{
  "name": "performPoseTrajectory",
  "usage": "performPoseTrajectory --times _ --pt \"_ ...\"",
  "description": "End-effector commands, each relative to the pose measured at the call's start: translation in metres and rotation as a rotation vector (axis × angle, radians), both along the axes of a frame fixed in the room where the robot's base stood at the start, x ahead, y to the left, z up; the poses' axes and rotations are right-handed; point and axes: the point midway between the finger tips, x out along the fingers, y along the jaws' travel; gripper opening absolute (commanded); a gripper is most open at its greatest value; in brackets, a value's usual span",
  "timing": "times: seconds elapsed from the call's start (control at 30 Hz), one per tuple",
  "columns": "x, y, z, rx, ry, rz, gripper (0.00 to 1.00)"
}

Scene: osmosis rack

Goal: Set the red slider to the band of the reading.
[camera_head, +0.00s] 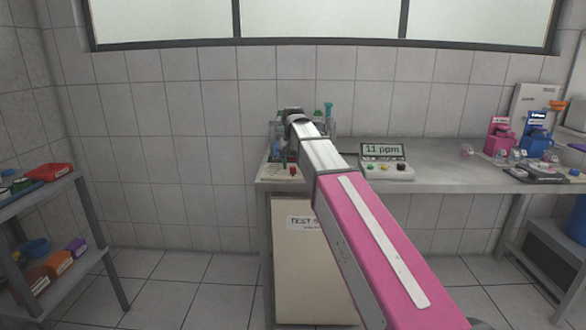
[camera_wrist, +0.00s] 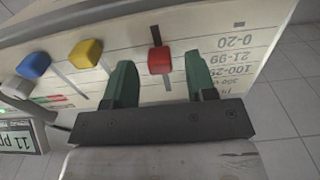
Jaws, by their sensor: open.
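The red slider (camera_wrist: 159,61) sits in a vertical slot on a pale panel (camera_wrist: 140,92), seen upside down in the wrist view. My gripper (camera_wrist: 160,74) is open, with one green finger on each side of the slider and visible gaps to both. The meter display (camera_head: 383,149) reads "11 ppm" in the head view. My arm hides most of the panel there.
A yellow slider (camera_wrist: 86,53) and a blue slider (camera_wrist: 34,65) stand in neighbouring slots. The meter (camera_head: 387,168) stands on the bench right of my arm. The bench between (camera_head: 440,175) is mostly clear.

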Motion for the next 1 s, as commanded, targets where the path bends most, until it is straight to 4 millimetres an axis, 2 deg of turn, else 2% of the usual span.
performPoseTrajectory --times 0.3,0.5,0.7,1.0 --pt "0.001 0.000 0.057 0.001 -0.002 0.000 0.51" --pt "0.001 0.000 0.083 0.000 -0.001 0.000 0.51" --pt "0.000 0.000 0.093 0.000 0.001 0.000 0.51" --pt "0.000 0.000 0.093 0.000 0.001 0.000 0.51"
